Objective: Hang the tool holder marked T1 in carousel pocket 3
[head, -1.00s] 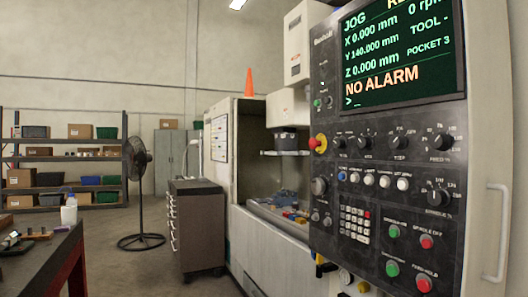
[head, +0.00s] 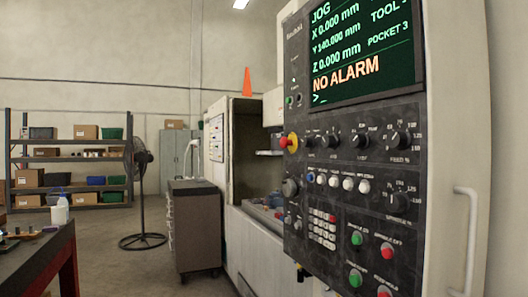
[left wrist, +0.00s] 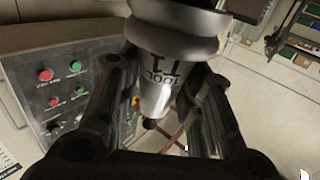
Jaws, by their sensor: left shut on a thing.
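The tool holder marked T1 (left wrist: 165,66) fills the upper middle of the left wrist view, a grey metal body with a wide flange at the top and dark lettering on its side. My left gripper (left wrist: 160,85) is shut on it, with one dark finger on each side. The holder's narrow end points down in that picture. The head view shows neither gripper nor the tool holder. I cannot make out the carousel or its pocket 3 in either view. The machine's screen (head: 362,50) reads POCKET 3, JOG and NO ALARM.
The control panel (head: 345,190) stands close at the right, with a side handle (head: 468,240). It also shows in the left wrist view (left wrist: 62,85). A grey drawer cabinet (head: 195,225), a fan (head: 142,190), shelves (head: 70,160) and a bench (head: 40,255) stand left. Floor between bench and cabinet is clear.

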